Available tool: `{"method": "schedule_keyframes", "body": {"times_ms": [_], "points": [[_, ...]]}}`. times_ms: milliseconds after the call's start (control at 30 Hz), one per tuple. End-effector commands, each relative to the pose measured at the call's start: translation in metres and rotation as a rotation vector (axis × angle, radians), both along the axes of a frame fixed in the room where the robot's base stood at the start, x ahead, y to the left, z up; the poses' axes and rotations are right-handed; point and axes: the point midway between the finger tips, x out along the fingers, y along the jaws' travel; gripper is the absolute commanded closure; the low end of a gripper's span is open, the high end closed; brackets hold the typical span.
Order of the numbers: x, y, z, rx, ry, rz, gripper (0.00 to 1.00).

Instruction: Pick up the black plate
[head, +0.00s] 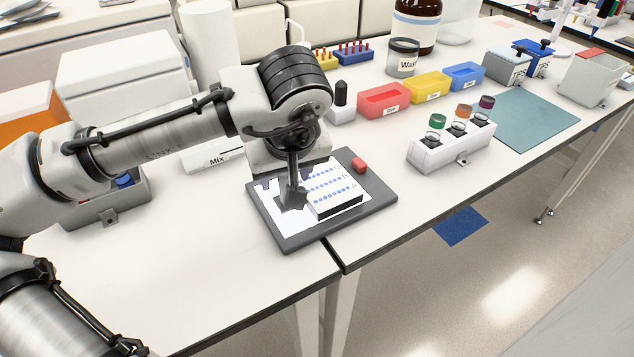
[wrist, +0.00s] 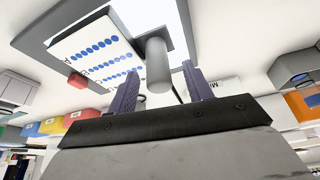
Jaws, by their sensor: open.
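A small dark grey-black plate (head: 291,201) with an upright grey post handle lies on the lit white panel of a flat dark-framed box. In the wrist view the plate (wrist: 144,34) shows behind its round post (wrist: 158,66). It is beside a white block with rows of blue dots (head: 338,203). My gripper (head: 288,181) is over the panel, close to the post. In the wrist view its two purple fingers (wrist: 160,82) are apart, with the post appearing between them. Contact with the post is not visible. My wrist hides the panel's far side.
The dark-framed light box (head: 378,197) has a red knob (head: 359,163). To the right are a white rack (head: 452,149) with capped tubes, coloured bins (head: 383,99) and a teal mat (head: 525,120). The bench front edge is near the box; bench at front left is clear.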

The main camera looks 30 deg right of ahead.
Motion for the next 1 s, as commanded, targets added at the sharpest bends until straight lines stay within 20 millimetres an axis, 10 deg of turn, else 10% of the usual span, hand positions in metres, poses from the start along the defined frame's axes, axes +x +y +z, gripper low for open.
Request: {"method": "schedule_keyframes", "body": {"times_ms": [400, 1000], "points": [[0.000, 0.000, 0.000, 0.000, 0.000, 0.000, 1.00], [0.000, -0.001, 0.025, -0.002, -0.002, 0.002, 1.00]]}}
